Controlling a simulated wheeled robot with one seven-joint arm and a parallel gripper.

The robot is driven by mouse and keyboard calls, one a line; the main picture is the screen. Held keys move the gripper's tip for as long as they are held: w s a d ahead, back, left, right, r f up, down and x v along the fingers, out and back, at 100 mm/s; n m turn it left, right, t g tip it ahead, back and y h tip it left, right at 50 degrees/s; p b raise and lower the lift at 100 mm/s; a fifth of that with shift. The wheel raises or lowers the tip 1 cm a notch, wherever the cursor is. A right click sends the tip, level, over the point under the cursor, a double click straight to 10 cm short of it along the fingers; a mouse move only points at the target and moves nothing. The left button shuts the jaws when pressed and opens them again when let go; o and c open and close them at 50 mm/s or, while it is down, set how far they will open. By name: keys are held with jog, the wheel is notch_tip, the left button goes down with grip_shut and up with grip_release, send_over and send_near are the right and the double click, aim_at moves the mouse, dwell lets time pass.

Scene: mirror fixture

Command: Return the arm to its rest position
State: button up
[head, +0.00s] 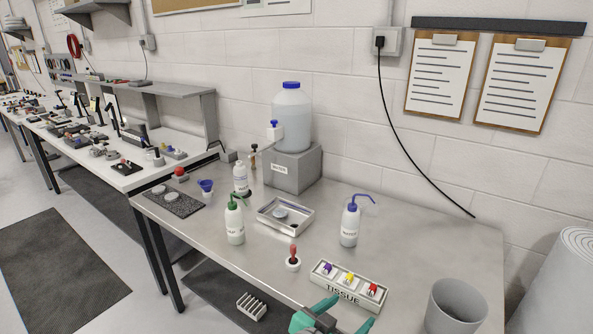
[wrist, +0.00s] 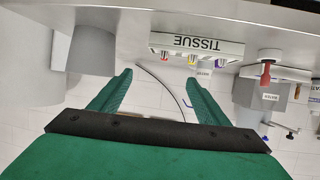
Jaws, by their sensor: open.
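My gripper (head: 348,314) shows at the bottom edge of the head view, in front of the steel table (head: 405,235). Its green fingers are spread apart with nothing between them. The wrist view, which is upside down, shows my gripper (wrist: 158,82) with both fingers apart and empty. The tissue box (head: 347,285) lies on the table just behind my gripper in the head view. It also shows in the wrist view (wrist: 197,45), beyond the fingers. Most of my arm is out of view.
A grey bin (head: 455,308) stands right of my gripper. A large jug (head: 292,115) sits on a grey block. The table's right rear is clear.

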jog(key=s+a+f+n+t+y, duration=0.2)
jog(key=s+a+f+n+y, duration=0.15)
jog(key=s+f, duration=0.45)
jog(key=s+a+f+n+t+y, duration=0.1)
jog(key=s+a+f+n+y, duration=0.3)
jog(key=s+f, duration=0.4)
jog(key=s+a+r+t, duration=0.1)
jog(key=s+a, duration=0.1)
jog(key=s, duration=0.8)
jog(key=s+a+r+t+y, duration=0.1)
jog(key=s+a, duration=0.1)
jog(key=s, duration=0.8)
jog(key=shift+s+a+r+n, duration=0.2)
jog(key=shift+a+r+n, duration=0.05)
jog(key=shift+a+n, duration=0.1)
jog(key=shift+y, duration=0.25)
